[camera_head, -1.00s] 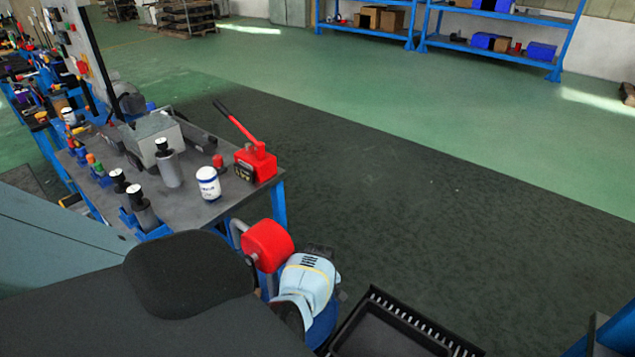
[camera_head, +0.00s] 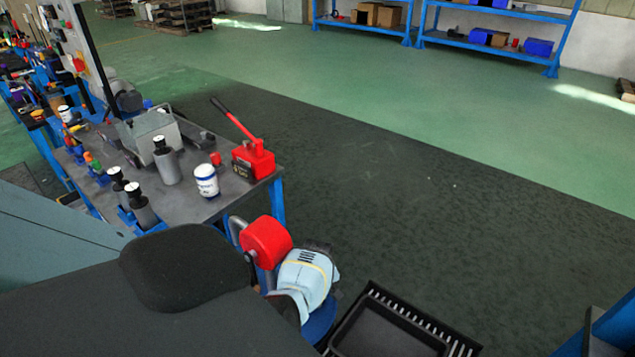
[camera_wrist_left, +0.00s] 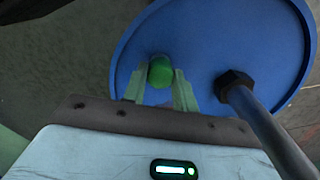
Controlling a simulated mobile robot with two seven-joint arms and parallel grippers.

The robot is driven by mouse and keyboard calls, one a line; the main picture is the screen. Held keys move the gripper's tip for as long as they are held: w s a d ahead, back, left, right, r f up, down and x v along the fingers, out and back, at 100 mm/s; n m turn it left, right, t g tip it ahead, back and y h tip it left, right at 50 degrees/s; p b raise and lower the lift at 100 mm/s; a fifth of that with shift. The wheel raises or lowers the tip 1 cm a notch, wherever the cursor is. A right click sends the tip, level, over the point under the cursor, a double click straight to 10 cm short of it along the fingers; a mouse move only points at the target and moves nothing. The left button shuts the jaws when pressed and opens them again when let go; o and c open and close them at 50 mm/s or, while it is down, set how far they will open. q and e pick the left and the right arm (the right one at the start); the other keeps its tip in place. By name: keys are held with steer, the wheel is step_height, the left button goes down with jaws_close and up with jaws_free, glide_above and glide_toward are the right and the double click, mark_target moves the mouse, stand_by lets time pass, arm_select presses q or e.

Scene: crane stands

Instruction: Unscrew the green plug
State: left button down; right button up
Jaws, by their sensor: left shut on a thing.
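The green plug (camera_wrist_left: 160,71) sits on a round blue disc-like part (camera_wrist_left: 225,35) in the left wrist view. My left gripper (camera_wrist_left: 158,82) has one pale finger on each side of the plug and is shut on it. The plug's lower part is hidden between the fingers. In the head view my light blue left wrist (camera_head: 305,277) is above a blue part (camera_head: 319,322) beside the workbench. The fingers and plug are hidden there. My right gripper is not in view.
A dark bolt-like head with a rod (camera_wrist_left: 234,86) stands on the disc, right of the plug. A red cylinder (camera_head: 266,242) is close to my left wrist. A black tray (camera_head: 390,335) lies to the right. The workbench (camera_head: 215,210) holds bottles and a red hand pump (camera_head: 253,160).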

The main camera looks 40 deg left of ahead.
arm_select(q)
steer(key=shift+r, duration=0.1)
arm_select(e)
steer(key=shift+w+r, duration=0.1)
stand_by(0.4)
arm_select(q)
steer(key=n, duration=0.5)
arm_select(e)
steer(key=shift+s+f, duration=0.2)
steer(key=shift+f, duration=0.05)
arm_select(q)
steer(key=shift+n, duration=1.1)
steer(key=n, duration=0.3)
steer(key=shift+b, duration=0.3)
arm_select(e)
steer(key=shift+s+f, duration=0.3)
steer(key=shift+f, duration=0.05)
arm_select(q)
steer(key=shift+n, duration=0.3)
steer(key=n, duration=0.4)
steer(key=shift+r+n+b, duration=0.1)
steer(key=shift+n+b, duration=0.2)
steer(key=shift+n, duration=0.1)
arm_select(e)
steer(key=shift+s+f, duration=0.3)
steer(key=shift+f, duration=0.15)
